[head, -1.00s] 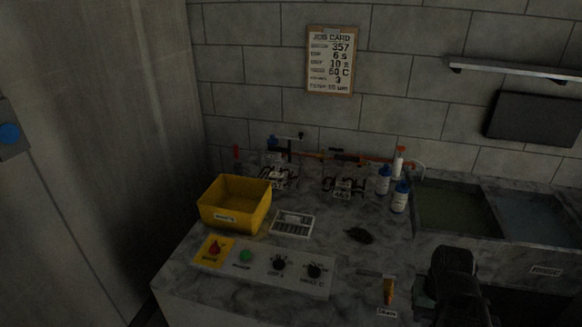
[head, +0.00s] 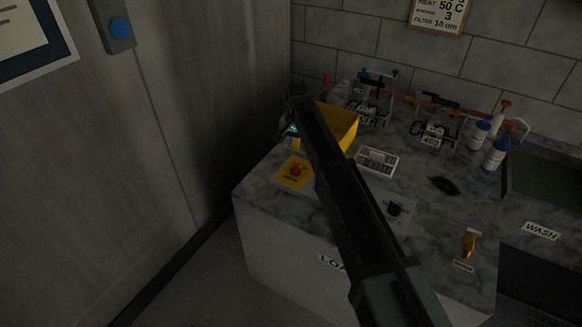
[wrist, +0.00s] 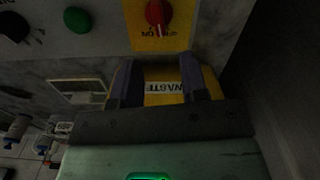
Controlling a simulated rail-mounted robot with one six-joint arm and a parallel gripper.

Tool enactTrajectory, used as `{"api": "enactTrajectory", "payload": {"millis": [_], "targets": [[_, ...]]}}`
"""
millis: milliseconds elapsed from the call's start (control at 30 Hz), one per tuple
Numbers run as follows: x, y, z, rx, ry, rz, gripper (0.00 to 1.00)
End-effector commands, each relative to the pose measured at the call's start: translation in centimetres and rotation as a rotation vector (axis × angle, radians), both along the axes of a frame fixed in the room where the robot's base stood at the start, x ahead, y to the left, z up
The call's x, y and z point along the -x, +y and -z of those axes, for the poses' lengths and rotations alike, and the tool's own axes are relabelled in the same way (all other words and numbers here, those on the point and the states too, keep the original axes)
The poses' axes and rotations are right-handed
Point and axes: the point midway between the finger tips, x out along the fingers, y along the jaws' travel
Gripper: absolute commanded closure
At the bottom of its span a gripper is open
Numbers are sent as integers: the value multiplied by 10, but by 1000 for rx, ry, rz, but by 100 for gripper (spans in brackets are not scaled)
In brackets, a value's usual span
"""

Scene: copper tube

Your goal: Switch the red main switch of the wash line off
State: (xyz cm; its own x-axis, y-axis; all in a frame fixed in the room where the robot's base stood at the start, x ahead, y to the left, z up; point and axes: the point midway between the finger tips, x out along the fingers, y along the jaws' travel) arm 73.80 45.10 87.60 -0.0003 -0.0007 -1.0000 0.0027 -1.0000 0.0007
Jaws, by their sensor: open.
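The red main switch (head: 296,171) is a red knob on a yellow plate (head: 283,181), at the front left corner of the marble counter. In the wrist view the red knob (wrist: 155,13) is at the top edge, its pointer running roughly up and down the picture; its lettering is too dark to read surely. My gripper (wrist: 160,80) is open and empty, its two dark fingers apart below the plate in that view, with the yellow bin behind them. The knob is beyond the fingertips, not between them. In the head view my arm hides the fingers.
A yellow bin (head: 345,122) stands behind the switch, partly hidden by my arm. A green button (wrist: 78,19) and a black knob (wrist: 14,26) share the panel. A white tray (head: 377,159) and bottles (head: 496,153) stand to the right. A wall is at left.

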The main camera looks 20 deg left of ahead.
Motion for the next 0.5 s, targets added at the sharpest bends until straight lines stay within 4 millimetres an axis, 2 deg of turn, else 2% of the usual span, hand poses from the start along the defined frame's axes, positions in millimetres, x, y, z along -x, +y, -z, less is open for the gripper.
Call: {"api": "enactTrajectory", "payload": {"millis": [33, 300, 400, 500], "targets": [[0, 0, 14, 0, 0, 0, 60], [0, -1, 77, 0, 0, -1, 60], [0, -1, 95, 0, 0, -1, 60], [0, -1, 103, 0, 0, -1, 60]]}}
